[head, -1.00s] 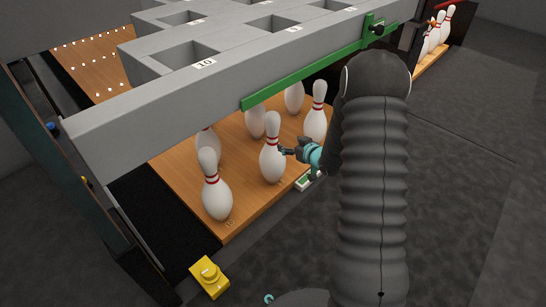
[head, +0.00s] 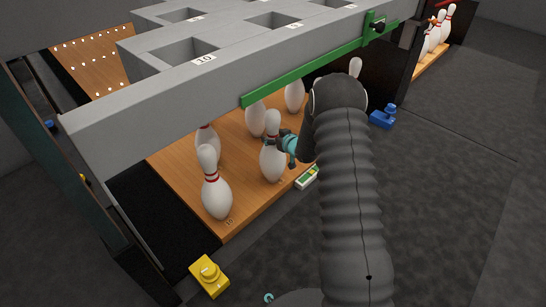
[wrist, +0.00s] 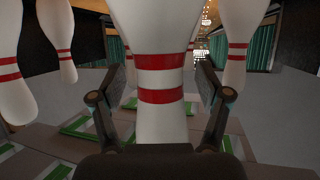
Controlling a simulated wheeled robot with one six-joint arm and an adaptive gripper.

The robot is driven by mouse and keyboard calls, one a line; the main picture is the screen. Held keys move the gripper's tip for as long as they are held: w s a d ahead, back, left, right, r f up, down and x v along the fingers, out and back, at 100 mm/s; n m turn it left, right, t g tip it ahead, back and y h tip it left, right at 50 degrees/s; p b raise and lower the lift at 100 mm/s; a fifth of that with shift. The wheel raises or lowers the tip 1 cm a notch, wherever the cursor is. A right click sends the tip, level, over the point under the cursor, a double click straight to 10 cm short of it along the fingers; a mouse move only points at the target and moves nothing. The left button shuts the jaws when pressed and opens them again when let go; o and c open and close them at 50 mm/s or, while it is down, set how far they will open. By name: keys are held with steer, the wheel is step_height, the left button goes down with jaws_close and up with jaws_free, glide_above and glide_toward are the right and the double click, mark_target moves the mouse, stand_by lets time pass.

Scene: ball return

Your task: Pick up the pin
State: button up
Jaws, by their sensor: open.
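A white pin with red neck stripes (head: 271,163) stands upright at the front edge of the wooden deck (head: 250,205). My gripper (head: 274,141) is at its neck in the head view. In the wrist view the striped pin (wrist: 160,62) fills the middle, wide part at the top of the picture. The open fingers of my gripper (wrist: 162,88) stand on either side of its striped neck, with small gaps seen. Part of the neck is hidden by a finger in the head view.
Another pin (head: 216,186) stands to the left, with several more behind. A grey beam (head: 190,105) with a green rail (head: 305,75) hangs above the deck. A yellow block (head: 209,275) and a blue block (head: 383,116) lie on the dark floor.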

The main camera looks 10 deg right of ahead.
mark_target(272, 126)
steer(key=shift+w+a+f, duration=0.2)
steer(key=shift+w+f, duration=0.05)
steer(key=shift+w, duration=0.35)
jaws_close()
steer(key=shift+r, duration=0.2)
steer(key=shift+r, duration=0.1)
steer(key=shift+w+r+p, duration=0.1)
steer(key=shift+r+p, duration=0.2)
steer(key=shift+r, duration=1.7)
steer(key=d+r+p, duration=0.1)
steer(key=d+r, duration=0.2)
steer(key=d, duration=0.3)
steer(key=s+d+r+p, duration=0.1)
steer(key=d+r, duration=0.3)
steer(key=d, duration=0.1)
steer(key=shift+d, duration=0.35)
steer(key=shift+s, duration=0.1)
